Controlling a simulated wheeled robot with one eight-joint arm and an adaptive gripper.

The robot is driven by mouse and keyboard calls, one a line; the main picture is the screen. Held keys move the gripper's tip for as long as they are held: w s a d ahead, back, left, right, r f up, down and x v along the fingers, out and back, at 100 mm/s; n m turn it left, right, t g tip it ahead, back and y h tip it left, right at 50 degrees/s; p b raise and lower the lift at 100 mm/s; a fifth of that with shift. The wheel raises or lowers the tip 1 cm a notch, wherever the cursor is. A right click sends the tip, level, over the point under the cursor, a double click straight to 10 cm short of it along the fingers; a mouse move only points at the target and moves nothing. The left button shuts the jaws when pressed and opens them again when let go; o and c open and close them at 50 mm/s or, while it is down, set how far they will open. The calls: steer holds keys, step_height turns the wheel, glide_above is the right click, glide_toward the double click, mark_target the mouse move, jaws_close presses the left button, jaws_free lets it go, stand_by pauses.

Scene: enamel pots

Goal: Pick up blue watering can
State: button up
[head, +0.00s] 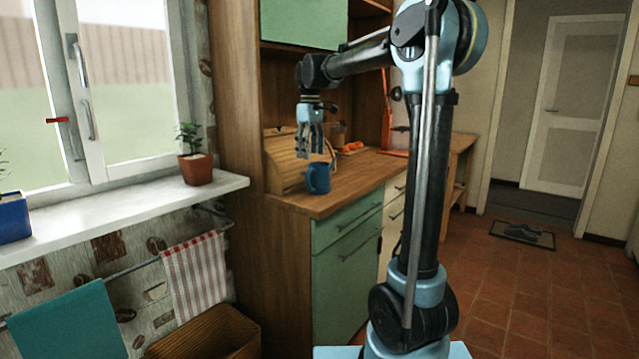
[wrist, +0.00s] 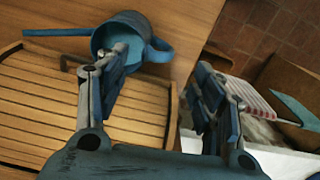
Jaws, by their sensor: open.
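The blue watering can (head: 317,178) stands on the wooden counter (head: 350,178) near its left front corner, beside a wooden bread box. In the wrist view the watering can (wrist: 128,36) lies beyond my fingertips at the top, with its spout pointing left and its handle to the right. My gripper (head: 313,155) points down just above the can in the head view. Its two fingers (wrist: 162,90) are apart and hold nothing. My left finger overlaps the lower edge of the can in the wrist view; I cannot tell whether it touches.
The slatted wooden bread box (head: 284,160) stands close behind and left of the can, and fills the left of the wrist view (wrist: 60,110). Orange items (head: 351,147) lie further back on the counter. A potted plant (head: 195,160) stands on the windowsill.

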mark_target(310, 178)
step_height(310, 178, down, 11)
steer(key=shift+a+r, duration=0.1)
steer(key=shift+r, duration=0.1)
jaws_close()
stand_by(0.6)
